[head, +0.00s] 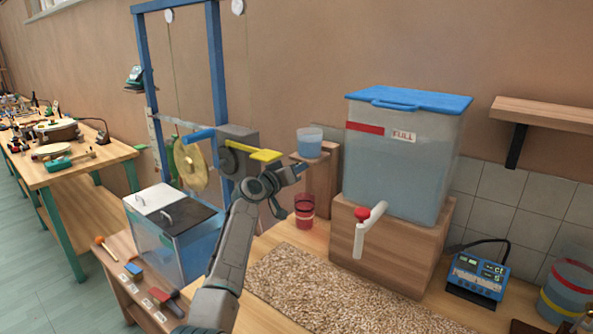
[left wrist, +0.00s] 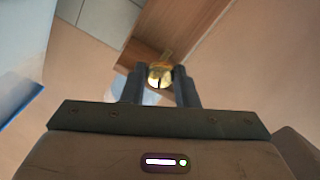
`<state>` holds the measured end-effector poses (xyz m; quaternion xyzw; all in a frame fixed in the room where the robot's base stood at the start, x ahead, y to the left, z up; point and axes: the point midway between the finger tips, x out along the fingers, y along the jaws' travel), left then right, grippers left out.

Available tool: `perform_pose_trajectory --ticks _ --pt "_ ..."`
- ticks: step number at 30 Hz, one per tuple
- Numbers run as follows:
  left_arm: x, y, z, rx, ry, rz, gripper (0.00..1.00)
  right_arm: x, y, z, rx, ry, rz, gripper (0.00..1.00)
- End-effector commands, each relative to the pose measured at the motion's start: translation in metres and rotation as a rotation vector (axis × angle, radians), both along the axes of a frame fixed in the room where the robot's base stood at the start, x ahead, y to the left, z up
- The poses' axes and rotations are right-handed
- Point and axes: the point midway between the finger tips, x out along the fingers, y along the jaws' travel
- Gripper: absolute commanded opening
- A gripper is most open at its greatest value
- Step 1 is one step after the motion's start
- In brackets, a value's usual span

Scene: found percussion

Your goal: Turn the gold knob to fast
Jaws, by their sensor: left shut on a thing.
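The gold knob (left wrist: 160,76) shows in the left wrist view, between my two fingertips, with a dark line down its face. My left gripper (left wrist: 160,84) is shut on it. In the head view my left gripper (head: 298,171) is at the wooden stand, just below the clear cup. I cannot make out the knob there, as the gripper covers that spot. No fast mark or scale can be read in either view, so the knob's setting cannot be told. My right gripper is not in view.
A clear cup (head: 309,142) sits on the wooden stand just above my gripper. A red cup (head: 304,211) stands below. The water tank (head: 400,165) with a white spout (head: 371,229) is to the right. A yellow lever (head: 266,155) is close on the left.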

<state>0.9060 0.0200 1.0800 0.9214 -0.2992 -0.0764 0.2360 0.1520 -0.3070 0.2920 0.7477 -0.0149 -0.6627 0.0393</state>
Motion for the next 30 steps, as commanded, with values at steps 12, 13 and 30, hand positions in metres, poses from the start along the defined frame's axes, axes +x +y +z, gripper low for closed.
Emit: perform_pose_trajectory --ticks 12,13,30 --pt "-0.0002 -0.0002 -0.002 -0.093 0.071 -0.001 0.04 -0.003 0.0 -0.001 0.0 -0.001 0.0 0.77" --pt "-0.0002 -0.0002 -0.002 -0.094 0.072 -0.001 0.04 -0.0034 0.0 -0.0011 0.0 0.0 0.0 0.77" --pt "-0.0001 -0.0001 -0.0013 -0.095 0.071 -0.001 0.48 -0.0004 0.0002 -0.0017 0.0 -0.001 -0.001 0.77"
